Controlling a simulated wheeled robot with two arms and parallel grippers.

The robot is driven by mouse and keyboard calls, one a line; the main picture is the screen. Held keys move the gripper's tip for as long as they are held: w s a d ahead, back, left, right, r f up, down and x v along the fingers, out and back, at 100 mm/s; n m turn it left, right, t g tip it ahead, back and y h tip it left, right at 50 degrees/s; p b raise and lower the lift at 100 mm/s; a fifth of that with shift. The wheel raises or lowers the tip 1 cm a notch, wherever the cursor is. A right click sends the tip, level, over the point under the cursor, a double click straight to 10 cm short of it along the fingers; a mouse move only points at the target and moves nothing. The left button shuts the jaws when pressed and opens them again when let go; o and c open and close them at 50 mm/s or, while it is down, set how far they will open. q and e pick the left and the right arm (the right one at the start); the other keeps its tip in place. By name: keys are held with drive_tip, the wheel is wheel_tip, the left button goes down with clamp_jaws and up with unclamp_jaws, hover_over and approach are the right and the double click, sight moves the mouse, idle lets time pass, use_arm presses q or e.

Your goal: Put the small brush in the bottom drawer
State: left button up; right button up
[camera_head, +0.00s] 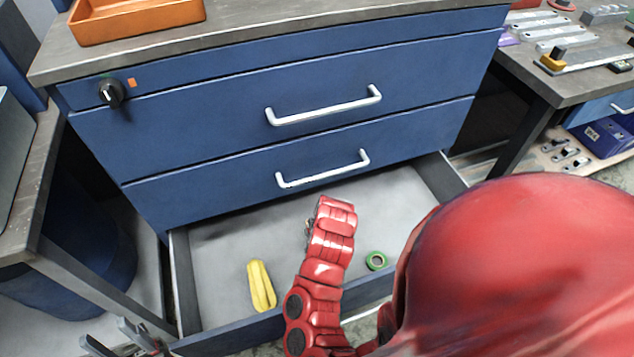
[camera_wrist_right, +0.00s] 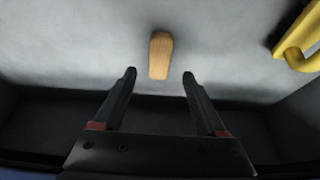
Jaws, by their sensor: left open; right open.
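The bottom drawer (camera_head: 225,240) is pulled open under the blue cabinet. In the right wrist view, a tan wooden piece (camera_wrist_right: 160,55), apparently the small brush, lies on the pale drawer floor; my right arm seems to hide it in the head view. My right gripper (camera_wrist_right: 158,85) is open and empty, its fingertips short of the piece and either side of its line. In the head view its fingers are hidden behind my red arm reaching over the drawer. My left gripper (camera_head: 122,338) is open and empty at the bottom left, outside the drawer.
A yellow object (camera_head: 261,286) lies in the drawer, also at the upper right of the right wrist view (camera_wrist_right: 298,45). Two closed drawers are above. An orange tray (camera_head: 135,22) sits on the cabinet top.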

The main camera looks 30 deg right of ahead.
drive_tip(key=v, duration=0.4)
drive_tip(key=shift+s+a+r+p, duration=0.1)
drive_tip(key=shift+s+r+p, duration=0.05)
drive_tip(key=shift+p, duration=0.2)
